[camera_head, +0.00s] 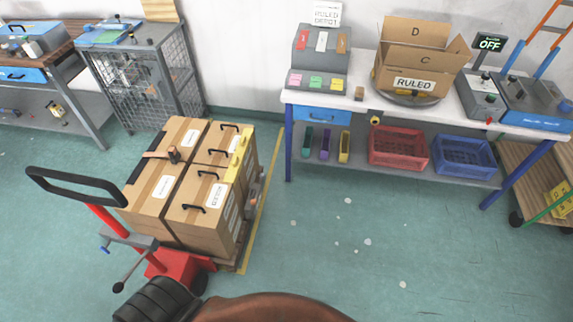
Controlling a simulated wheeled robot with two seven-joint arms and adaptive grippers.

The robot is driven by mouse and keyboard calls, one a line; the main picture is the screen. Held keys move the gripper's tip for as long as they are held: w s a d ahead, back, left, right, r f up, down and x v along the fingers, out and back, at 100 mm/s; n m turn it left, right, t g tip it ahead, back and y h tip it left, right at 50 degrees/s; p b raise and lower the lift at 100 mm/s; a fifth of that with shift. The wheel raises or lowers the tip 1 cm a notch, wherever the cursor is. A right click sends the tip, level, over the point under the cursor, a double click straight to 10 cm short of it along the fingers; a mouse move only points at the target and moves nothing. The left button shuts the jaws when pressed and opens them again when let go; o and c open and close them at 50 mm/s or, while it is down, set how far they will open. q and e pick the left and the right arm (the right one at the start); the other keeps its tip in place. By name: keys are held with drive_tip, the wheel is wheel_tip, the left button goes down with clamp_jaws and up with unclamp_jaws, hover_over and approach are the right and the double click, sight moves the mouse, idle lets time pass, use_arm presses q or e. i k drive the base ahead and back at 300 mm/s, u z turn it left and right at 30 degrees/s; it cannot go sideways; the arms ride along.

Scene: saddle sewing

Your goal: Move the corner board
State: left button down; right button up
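Several brown cartons stand stacked on a wooden pallet on a red pallet jack (172,264) at the left. A yellow strip with raised knobs (239,156) lies along the top right edge of the cartons and looks like a corner board. A dark strip (145,158) runs along the top left edge; I cannot tell whether it is also a corner board. A short brown piece with a black knob (173,154) lies across the left carton top. Black handles sit on the right cartons (207,208). Neither of my grippers shows.
A white workbench (350,105) at the back right carries a box marked RULED (418,60). Red (397,148) and blue (463,157) crates sit on its lower shelf. A wire cage (150,80) stands behind the cartons. Floor in the middle is mostly clear, with small pale scraps.

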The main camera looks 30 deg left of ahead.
sight(234, 171)
drive_tip(key=z, duration=0.3)
drive_tip(key=i, duration=2.1)
drive_tip(key=u, duration=1.65)
drive_tip(key=i, duration=0.8)
drive_tip(key=u, duration=0.8)
